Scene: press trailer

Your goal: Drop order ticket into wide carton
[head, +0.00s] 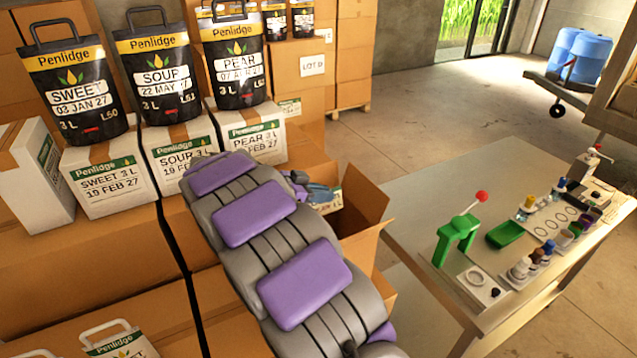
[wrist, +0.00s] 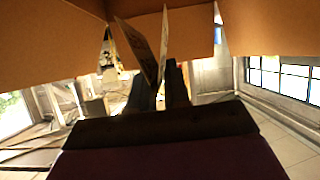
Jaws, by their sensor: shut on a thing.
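The open carton (head: 362,205) stands beyond my arm in the head view, with a flap raised toward the table. My arm hides much of it. In the wrist view, brown cardboard (wrist: 265,28) fills the top of the picture on both sides of the ticket. My gripper (wrist: 163,85) shows there as two dark fingers shut on the order ticket (wrist: 143,50), a thin pale card seen nearly edge-on and tilted. The ticket's far end reaches up to the cardboard.
White boxes (head: 108,181) and black Penlidge pouches (head: 160,75) stand on brown cartons at the left. A table (head: 420,240) at the right bears a green press (head: 457,238), a green tray (head: 506,234) and small bottles. Open floor (head: 430,110) lies behind.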

